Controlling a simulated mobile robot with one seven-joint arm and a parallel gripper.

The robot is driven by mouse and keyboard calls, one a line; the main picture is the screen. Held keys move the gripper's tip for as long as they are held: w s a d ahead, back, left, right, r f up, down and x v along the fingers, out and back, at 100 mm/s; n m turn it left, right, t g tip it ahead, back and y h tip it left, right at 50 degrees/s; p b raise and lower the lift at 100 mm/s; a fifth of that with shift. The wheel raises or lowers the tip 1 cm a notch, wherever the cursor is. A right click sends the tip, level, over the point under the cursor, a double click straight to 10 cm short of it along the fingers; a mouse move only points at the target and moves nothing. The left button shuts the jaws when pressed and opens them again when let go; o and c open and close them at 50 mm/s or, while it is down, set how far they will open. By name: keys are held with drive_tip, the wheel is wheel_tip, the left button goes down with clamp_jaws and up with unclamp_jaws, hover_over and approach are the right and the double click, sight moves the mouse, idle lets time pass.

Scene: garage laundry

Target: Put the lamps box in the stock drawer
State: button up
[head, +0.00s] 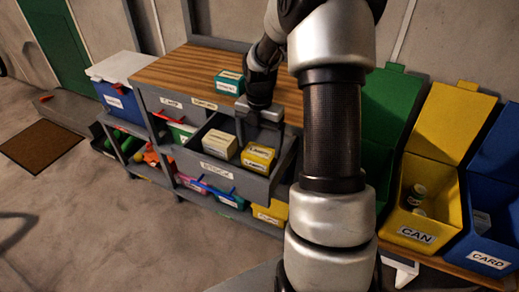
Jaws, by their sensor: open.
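The stock drawer (222,169), grey with a white label reading STOCK, is pulled out from the wooden-topped bench. A yellow box (258,157), whose small label seems to read LAMPS, sits inside at the drawer's right. A cream box (220,144) sits to its left in the drawer. My gripper (260,122) is open, just above and behind the yellow box, over the back of the drawer. It appears apart from the box. My arm hides part of the drawer's right side.
Lower shelves hold several bins. Green, yellow (412,205) and blue lidded bins stand at right, lids up. A brown mat (41,145) lies on the open floor at left.

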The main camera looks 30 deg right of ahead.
sight(259, 152)
wheel_tip(259, 152, up, 8)
drive_tip(key=p, duration=0.1)
drive_tip(key=shift+r, duration=0.25)
idle(1.1)
